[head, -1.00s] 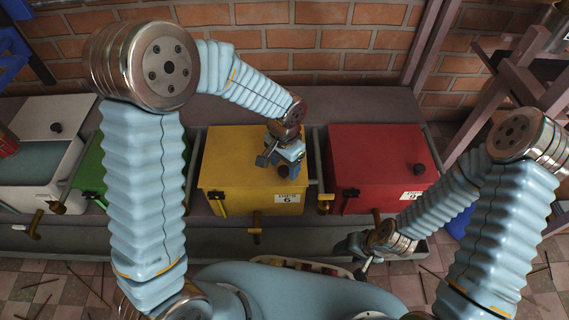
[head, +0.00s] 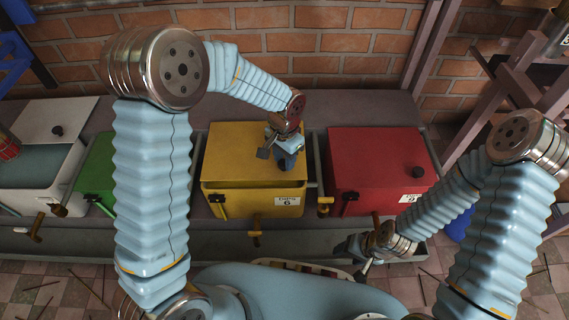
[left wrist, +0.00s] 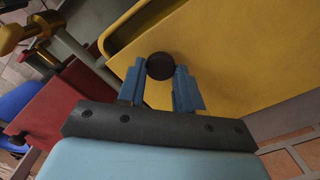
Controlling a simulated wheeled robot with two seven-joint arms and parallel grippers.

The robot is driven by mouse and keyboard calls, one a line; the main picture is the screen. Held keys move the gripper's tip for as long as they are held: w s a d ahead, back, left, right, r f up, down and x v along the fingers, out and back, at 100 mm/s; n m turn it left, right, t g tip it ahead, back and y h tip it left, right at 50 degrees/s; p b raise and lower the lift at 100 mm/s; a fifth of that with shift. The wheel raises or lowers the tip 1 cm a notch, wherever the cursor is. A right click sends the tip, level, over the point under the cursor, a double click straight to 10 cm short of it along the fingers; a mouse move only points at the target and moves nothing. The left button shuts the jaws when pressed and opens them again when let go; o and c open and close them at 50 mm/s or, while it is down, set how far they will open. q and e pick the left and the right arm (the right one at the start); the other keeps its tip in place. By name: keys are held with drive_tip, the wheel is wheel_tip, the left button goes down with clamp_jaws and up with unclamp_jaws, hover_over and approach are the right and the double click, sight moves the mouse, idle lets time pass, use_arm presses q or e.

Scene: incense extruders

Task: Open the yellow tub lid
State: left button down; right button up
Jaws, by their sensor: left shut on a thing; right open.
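The yellow tub (head: 240,203) stands in the middle of a row of tubs, with a label reading 6 on its front. Its yellow lid (head: 232,152) is tilted up a little at the front, with a dark gap under the front edge. My left gripper (head: 288,160) is shut on the lid's dark round knob (left wrist: 160,66), which shows between the fingers in the left wrist view; the gripper hides it in the head view. My right gripper (head: 362,262) is open and empty, low in front of the red tub.
A red tub (head: 375,160) stands right of the yellow one, a green tub (head: 95,175) left, partly behind my left arm, and a white tub (head: 40,170) further left. Brass taps jut from the fronts. A brick wall (head: 330,50) rises behind.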

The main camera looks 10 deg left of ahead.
use_arm(q)
drive_tip(key=w+a+p, duration=0.1)
drive_tip(key=w, duration=0.4)
drive_tip(key=w+a+p, duration=0.1)
drive_tip(key=w, duration=0.4)
drive_tip(key=w+a+p, duration=0.1)
drive_tip(key=w, duration=0.4)
drive_tip(key=c, duration=0.7)
unclamp_jaws()
drive_tip(key=shift+s, duration=0.1)
drive_tip(key=shift+c, duration=0.2)
wheel_tip(320, 180, up, 14)
drive_tip(key=p, duration=0.2)
drive_tip(key=shift+f, duration=0.15)
